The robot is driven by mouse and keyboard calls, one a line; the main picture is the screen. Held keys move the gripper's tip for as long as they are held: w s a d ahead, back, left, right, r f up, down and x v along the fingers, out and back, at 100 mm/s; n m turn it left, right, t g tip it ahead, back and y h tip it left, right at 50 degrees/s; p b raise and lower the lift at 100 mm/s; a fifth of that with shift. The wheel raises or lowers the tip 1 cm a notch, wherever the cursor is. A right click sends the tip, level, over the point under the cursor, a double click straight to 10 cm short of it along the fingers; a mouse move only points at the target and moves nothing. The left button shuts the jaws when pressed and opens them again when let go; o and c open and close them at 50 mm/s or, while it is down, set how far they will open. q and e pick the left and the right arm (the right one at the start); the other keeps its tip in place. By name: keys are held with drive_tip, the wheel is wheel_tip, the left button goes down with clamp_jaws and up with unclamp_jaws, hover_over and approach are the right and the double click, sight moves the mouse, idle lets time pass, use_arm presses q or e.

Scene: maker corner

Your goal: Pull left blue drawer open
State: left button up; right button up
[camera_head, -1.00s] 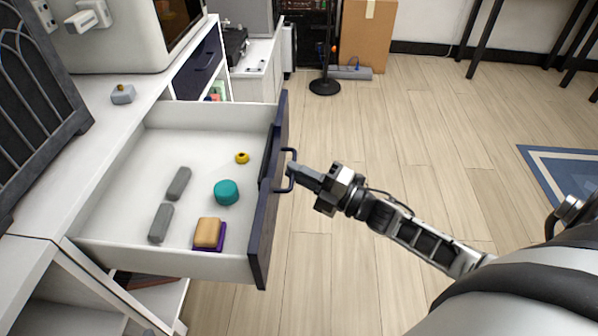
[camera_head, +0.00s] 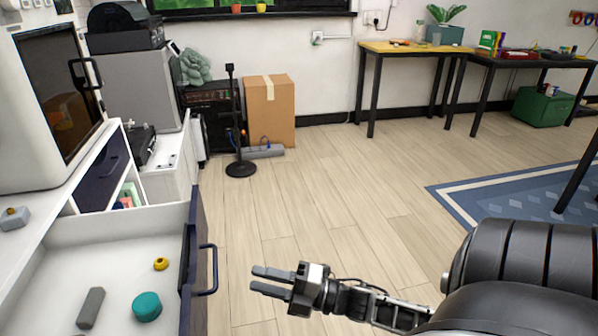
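The blue-fronted drawer (camera_head: 194,262) stands pulled out at the lower left, its white inside showing. Its dark blue handle (camera_head: 208,270) sticks out to the right from the front panel. My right gripper (camera_head: 270,283) is to the right of the handle, apart from it. Its two fingers are spread and point left, with nothing between them. The drawer's near part is cut off by the frame. My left gripper is not in view.
A second blue drawer (camera_head: 103,172) farther back is shut. A black stand (camera_head: 240,169) and a cardboard box (camera_head: 268,110) stand on the floor behind. Wooden floor (camera_head: 340,190) is clear right of the drawer. A blue rug (camera_head: 485,197) lies at right.

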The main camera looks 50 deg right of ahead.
drive_tip(key=v, duration=0.7)
drive_tip(key=shift+s, duration=0.1)
